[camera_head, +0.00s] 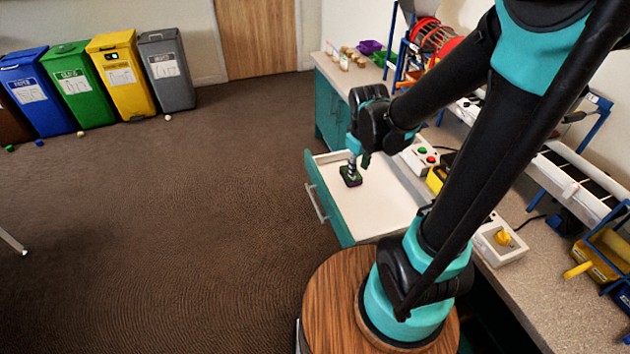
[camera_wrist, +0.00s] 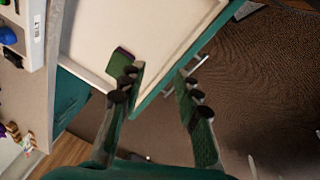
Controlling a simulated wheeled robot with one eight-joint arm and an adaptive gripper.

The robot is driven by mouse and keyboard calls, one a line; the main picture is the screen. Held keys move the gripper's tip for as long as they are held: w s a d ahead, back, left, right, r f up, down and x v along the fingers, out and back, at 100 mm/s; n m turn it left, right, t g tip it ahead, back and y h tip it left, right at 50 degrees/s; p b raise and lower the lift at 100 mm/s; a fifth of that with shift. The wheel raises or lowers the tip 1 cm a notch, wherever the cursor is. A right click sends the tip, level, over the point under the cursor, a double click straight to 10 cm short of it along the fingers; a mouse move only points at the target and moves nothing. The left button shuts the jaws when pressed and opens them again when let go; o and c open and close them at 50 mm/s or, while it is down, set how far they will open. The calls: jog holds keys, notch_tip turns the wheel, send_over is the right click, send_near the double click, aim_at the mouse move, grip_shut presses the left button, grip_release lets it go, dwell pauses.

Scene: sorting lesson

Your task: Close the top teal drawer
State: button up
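The top teal drawer is pulled far out of the counter; its teal front (camera_head: 327,200) has a metal bar handle (camera_head: 315,203) and its white inside (camera_head: 385,205) is exposed. In the wrist view the teal front edge (camera_wrist: 165,92) runs diagonally, with the handle (camera_wrist: 202,72) beyond it. My gripper (camera_head: 352,160) hangs over the drawer, pointing down. In the wrist view its fingers (camera_wrist: 160,85) are apart with nothing between them. Contact cannot be told.
The counter (camera_head: 480,175) holds a box with red and green buttons (camera_head: 420,157) and a box with a yellow knob (camera_head: 501,238). Coloured bins (camera_head: 120,75) stand by the far wall.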

jog(key=w+a+n, duration=0.2)
jog(key=a, duration=0.1)
jog(key=w+a+f+n, duration=0.1)
jog(key=w+a+n, duration=0.2)
jog(key=w+a+f+n+g+h, duration=0.1)
jog(key=w+a+n, duration=0.1)
jog(key=a, duration=0.1)
jog(key=shift+w+a+f, duration=0.15)
jog(key=shift+f, duration=0.1)
grip_shut()
jog(key=w+a+f+n+h, duration=0.1)
jog(key=w+a+f+n, duration=0.15)
jog(key=a, duration=0.25)
jog(key=w+a+f+n, duration=0.1)
jog(key=a+f+n, duration=0.1)
jog(key=a+n, duration=0.2)
jog(key=shift+g, duration=0.4)
jog(key=x, duration=0.3)
jog(key=d+x, duration=0.1)
jog(key=x, duration=0.3)
jog(key=d+x, duration=0.1)
jog(key=x, duration=0.2)
jog(key=shift+w, duration=0.25)
jog(key=shift+w+d, duration=0.25)
jog(key=shift+d, duration=0.5)
jog(key=shift+w+d, duration=0.1)
